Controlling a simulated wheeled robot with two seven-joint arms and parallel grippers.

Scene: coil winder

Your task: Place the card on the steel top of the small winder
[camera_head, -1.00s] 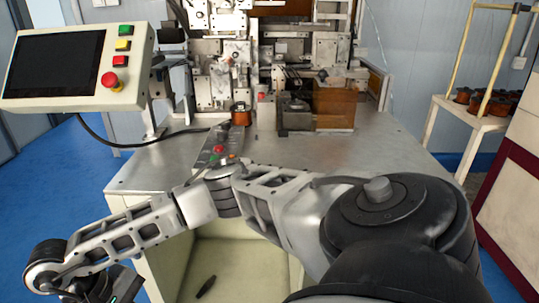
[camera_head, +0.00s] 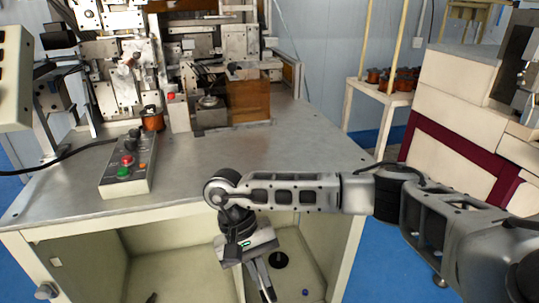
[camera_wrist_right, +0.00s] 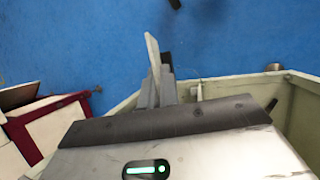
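The small winder (camera_head: 125,75) stands at the back left on a bare steel top (camera_head: 290,150). My right gripper (camera_head: 264,284) hangs below the front edge of that top, pointing down in front of the open cabinet. In the right wrist view, the gripper (camera_wrist_right: 160,85) has its fingers close together on a thin pale piece, apparently the card (camera_wrist_right: 152,58) seen nearly edge-on. The card's face is not visible, and it cannot be made out clearly in the head view. My left gripper is out of view.
A control box (camera_head: 127,168) with red and green buttons lies on the left of the steel top. A copper coil (camera_head: 152,119) stands behind it. The top's middle and right are clear. A cream and maroon machine (camera_head: 455,150) stands at right.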

